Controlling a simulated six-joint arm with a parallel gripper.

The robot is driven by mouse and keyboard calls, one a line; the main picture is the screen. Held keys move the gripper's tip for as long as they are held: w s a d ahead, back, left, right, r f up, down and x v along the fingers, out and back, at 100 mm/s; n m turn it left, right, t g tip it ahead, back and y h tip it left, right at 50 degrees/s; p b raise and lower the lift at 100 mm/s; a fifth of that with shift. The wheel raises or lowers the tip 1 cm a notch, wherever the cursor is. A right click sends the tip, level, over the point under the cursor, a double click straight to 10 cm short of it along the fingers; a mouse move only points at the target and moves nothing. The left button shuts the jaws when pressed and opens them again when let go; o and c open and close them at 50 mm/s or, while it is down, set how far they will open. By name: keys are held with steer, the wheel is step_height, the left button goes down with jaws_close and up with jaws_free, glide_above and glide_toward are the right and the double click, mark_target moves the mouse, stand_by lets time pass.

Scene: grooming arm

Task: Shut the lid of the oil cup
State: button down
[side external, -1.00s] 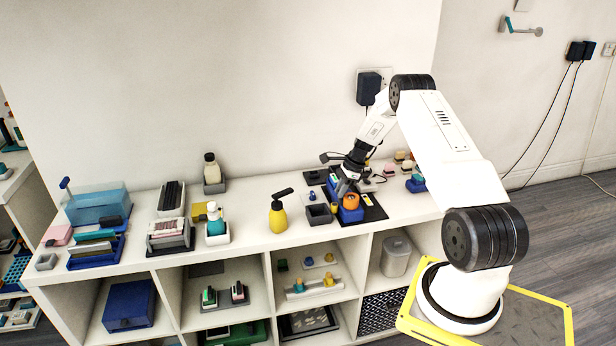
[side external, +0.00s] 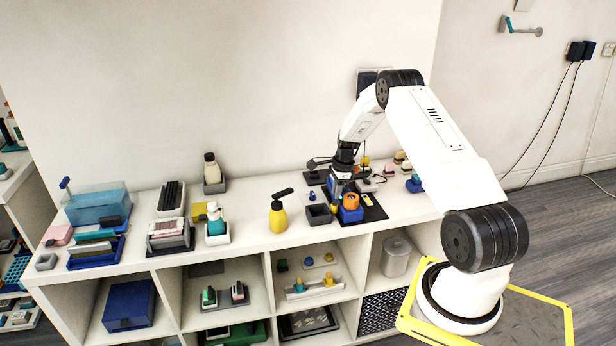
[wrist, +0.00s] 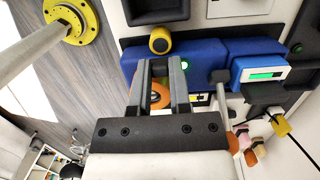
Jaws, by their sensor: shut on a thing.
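My gripper (wrist: 161,68) points down in the wrist view, its two grey fingers holding something narrow between them that I cannot make out clearly. An orange ring-like part (wrist: 159,95) shows between the fingers. In the side view my gripper (side external: 338,187) is low over the black mat (side external: 374,212), behind an orange rounded piece (side external: 351,199) in a blue holder (side external: 350,215). A yellow round piece with a dark face (wrist: 160,40) stands beside a blue body (wrist: 207,52) with a green light. I cannot tell for sure which part is the oil cup or its lid.
A dark open box (side external: 319,214) stands left of the blue holder. A yellow pump bottle (side external: 278,215) stands further left. A white display with a green screen (wrist: 265,73) and a yellow plug-like piece (wrist: 277,114) are close by in the wrist view.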

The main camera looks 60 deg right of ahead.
steer(key=shift+w+a+f+g+h, duration=0.25)
steer(key=shift+w+a+g+h, duration=0.15)
steer(key=shift+g+h, duration=0.45)
steer(key=shift+w+a+f+g+h, duration=0.2)
steer(key=shift+w+a+g+h, duration=0.15)
steer(key=shift+g+h, duration=0.5)
steer(key=c, duration=0.6)
jaws_free()
steer(key=shift+o, duration=0.2)
steer(key=shift+r, duration=0.1)
steer(key=v, duration=0.7)
steer(key=shift+r, duration=0.3)
steer(key=shift+w+a, duration=0.1)
